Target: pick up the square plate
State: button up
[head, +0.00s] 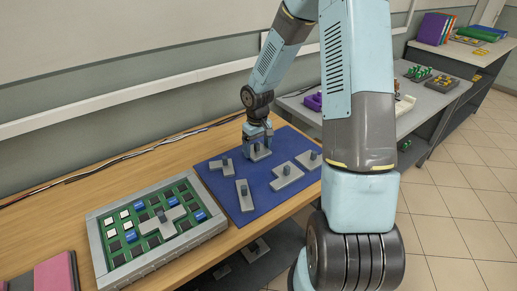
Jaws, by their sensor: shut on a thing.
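A small grey square plate (260,155) with a dark knob is at the far part of the blue mat (268,202). My gripper (257,146) points down over it and is shut on its knob. The fingers partly hide the plate. I cannot tell whether the plate touches the mat or is slightly above it.
Other grey knobbed plates lie on the mat: one at left (222,168), a long one (244,196), one at right (287,177) and one behind it (309,161). A grey-framed green board (93,244) bears chips and a stepped plate (162,225). Cables run along the wall.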

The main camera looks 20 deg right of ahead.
aim_at(258, 144)
jog(key=shift+r, duration=0.4)
notch_tip(258, 144, up, 3)
jog(key=shift+s+f, duration=0.15)
jog(key=shift+f, duration=0.05)
jog(key=s+d+r, duration=0.4)
jog(key=s+r, duration=0.5)
jog(key=s, duration=0.4)
jog(key=shift+d+r, duration=0.15)
jog(key=shift+r, duration=0.05)
